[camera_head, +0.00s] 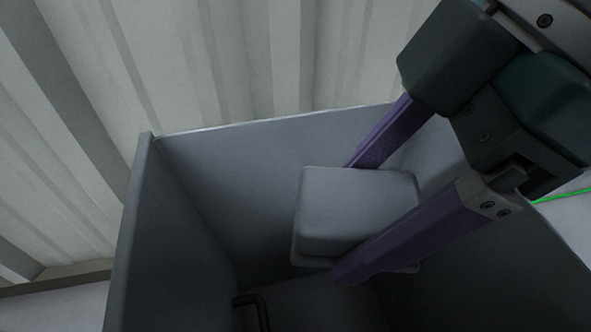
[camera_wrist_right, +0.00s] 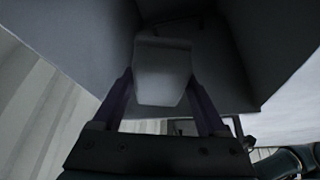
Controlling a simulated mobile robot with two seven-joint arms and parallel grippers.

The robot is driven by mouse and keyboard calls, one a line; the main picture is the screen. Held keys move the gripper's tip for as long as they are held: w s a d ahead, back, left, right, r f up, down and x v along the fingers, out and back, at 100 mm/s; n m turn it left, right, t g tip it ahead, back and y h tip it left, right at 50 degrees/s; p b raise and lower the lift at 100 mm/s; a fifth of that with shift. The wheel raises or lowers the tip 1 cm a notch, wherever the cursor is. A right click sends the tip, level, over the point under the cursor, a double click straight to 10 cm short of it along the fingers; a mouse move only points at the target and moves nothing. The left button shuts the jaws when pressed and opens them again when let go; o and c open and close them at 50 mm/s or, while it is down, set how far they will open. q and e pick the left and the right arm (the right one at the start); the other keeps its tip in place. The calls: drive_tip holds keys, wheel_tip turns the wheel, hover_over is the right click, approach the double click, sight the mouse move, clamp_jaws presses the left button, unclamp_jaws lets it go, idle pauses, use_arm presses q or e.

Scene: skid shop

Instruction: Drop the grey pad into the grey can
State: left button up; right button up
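The grey pad (camera_head: 352,205) is a thick block with rounded edges, seen between the purple fingers of my right gripper (camera_head: 350,222) in the head view. The right gripper is shut on it, and the pad also shows between the fingers in the right wrist view (camera_wrist_right: 162,72). The grey can (camera_head: 215,165) is a square, open-topped bin with tall flat walls. The pad and fingertips are over or within its opening; the exact height is unclear. My left gripper is not in view.
A pale ribbed wall (camera_head: 230,60) stands behind the can. A dark bent rod (camera_head: 255,305) shows inside the can, low in the head view. A thin green line (camera_head: 565,194) shows at the right edge.

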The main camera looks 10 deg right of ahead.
drive_tip(key=o, duration=0.4)
drive_tip(key=shift+c, duration=0.2)
drive_tip(key=p+v, duration=0.7)
drive_tip(key=v, duration=0.3)
drive_tip(key=shift+p, duration=0.35)
